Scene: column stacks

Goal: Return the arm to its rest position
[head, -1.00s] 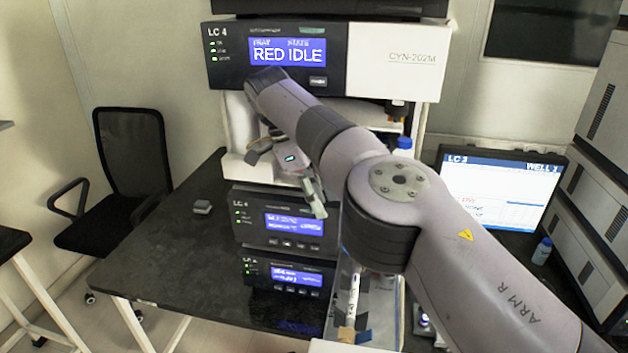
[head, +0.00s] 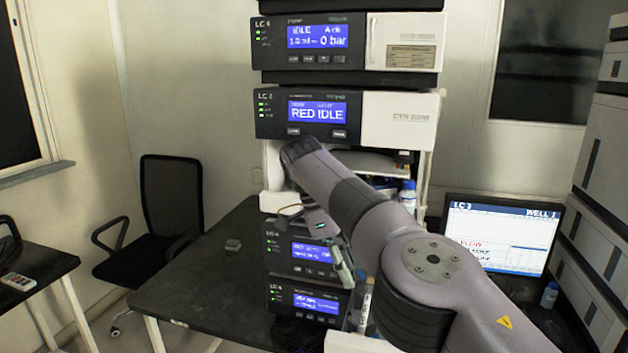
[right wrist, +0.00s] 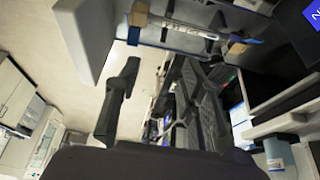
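My right arm (head: 350,200) comes in from the lower right in the head view and bends in front of the instrument stack. My right gripper (head: 343,268) points down in front of the lower LC modules and is partly hidden behind my arm. In the right wrist view the two dark fingers of my right gripper (right wrist: 165,85) stand apart, with nothing seen held between them. My left arm and gripper are not in view.
The column stack has an upper module (head: 345,40) and a RED IDLE module (head: 345,115) close to my wrist. A monitor (head: 497,240) and blue-capped bottle (head: 549,294) stand at right.

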